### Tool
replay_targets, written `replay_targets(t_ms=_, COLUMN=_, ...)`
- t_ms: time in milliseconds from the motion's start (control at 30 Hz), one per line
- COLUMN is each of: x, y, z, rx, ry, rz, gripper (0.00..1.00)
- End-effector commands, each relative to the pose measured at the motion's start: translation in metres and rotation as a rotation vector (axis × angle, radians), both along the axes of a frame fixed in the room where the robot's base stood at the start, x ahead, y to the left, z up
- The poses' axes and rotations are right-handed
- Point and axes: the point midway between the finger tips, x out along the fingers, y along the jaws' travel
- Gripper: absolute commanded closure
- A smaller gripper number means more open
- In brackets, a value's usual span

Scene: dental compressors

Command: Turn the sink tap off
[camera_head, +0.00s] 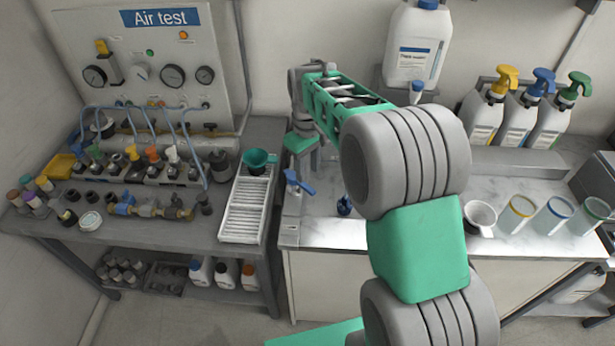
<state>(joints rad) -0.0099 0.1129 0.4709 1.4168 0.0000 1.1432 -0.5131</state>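A blue lever handle (298,183) on a grey fitting stands at the left end of the white marble counter; it looks like the sink tap's handle. My arm crosses the middle of the view and hides much of the counter; no sink basin is clearly visible. The far end of my arm, with my gripper (302,160), is just above the blue lever in the picture. The fingertips are too small and partly hidden, so I cannot tell their opening or any contact with the lever.
The counter (400,236) bears several cups at right. Pump bottles (520,110) and a large white jug (415,50) stand behind. At left, a grey bench (130,232) holds valves, hoses, a white ribbed tray (244,208) and a green funnel (257,160), close to my gripper.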

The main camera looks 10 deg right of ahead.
Motion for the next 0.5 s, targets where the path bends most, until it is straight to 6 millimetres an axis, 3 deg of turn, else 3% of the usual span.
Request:
replay_targets(t_ms=233, x=-0.001, y=0.000, z=-0.045, rx=0.000, ry=0.002, rz=-0.002, gripper=0.62)
replay_targets(t_ms=500, x=0.000, y=0.000, z=-0.057, rx=0.000, ry=-0.002, rz=-0.003, gripper=0.62)
